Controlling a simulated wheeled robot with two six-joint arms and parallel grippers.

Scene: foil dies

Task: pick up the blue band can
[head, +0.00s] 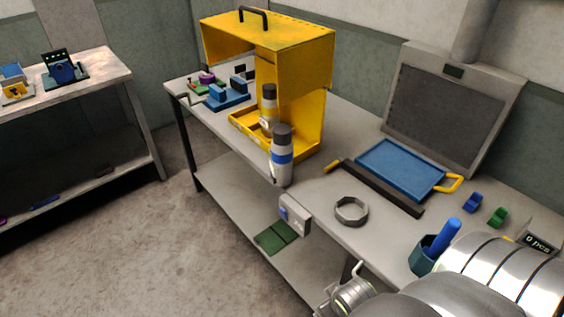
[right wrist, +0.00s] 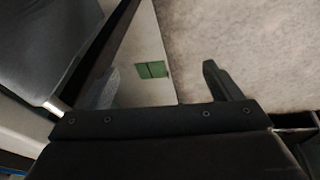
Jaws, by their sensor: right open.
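The blue band can (head: 282,172) is a pale grey can with a dark cap and a blue band around its body. It stands upright near the table's front edge, just in front of the yellow cabinet. My right gripper (right wrist: 163,88) shows in the right wrist view, with its two dark fingers spread apart and nothing between them. The can does not show in that view. In the head view my silver arm fills the bottom right corner, and no fingers show clearly there. My left gripper is not in view.
The yellow cabinet (head: 290,42) stands behind the can, and another can (head: 269,118) with a yellow band stands in its yellow tray. A hexagonal ring (head: 351,211), a dark bar (head: 375,188) and a blue tray (head: 400,168) lie to the right. A green mat (head: 276,237) lies below.

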